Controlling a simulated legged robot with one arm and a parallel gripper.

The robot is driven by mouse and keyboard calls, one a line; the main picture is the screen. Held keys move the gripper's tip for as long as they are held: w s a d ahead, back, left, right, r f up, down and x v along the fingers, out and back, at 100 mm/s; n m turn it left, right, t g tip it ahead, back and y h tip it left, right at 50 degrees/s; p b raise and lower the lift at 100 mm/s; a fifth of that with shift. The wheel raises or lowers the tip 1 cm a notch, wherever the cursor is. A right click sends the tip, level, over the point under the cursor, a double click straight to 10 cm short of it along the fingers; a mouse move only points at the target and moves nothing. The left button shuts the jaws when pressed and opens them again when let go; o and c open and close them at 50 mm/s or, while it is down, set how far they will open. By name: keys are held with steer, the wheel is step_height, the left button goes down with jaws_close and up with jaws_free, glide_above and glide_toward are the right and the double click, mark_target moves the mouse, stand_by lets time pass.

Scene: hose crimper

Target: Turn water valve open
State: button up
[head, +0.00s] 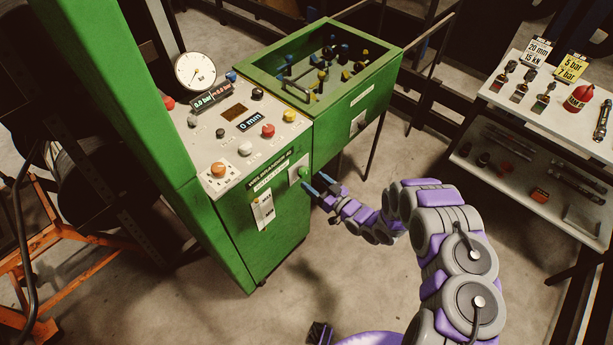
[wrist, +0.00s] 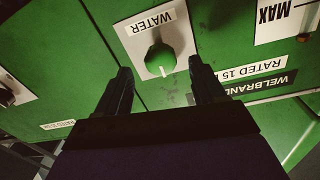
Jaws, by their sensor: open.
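The water valve is a round green knob (wrist: 160,58) with a white pointer line, on a white plate labelled WATER in the wrist view. In the head view the green knob (head: 304,172) sits on the front of the green machine, near its right edge. My gripper (wrist: 159,75) is open, with its two dark fingers on either side of the knob in the picture. In the head view my gripper (head: 316,186) is close to the knob, at its lower right. I cannot tell whether a finger touches the knob.
The green machine (head: 225,230) carries a control panel (head: 215,165) with a gauge (head: 195,71), displays and several buttons. A green open bin (head: 375,93) of fittings adjoins it. A white shelf (head: 508,92) with tools stands at right. The floor between is clear.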

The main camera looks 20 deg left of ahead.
mark_target(306, 175)
steer(key=shift+b+x, duration=0.3)
steer(key=shift+x, duration=1.95)
steer(key=c, duration=1)
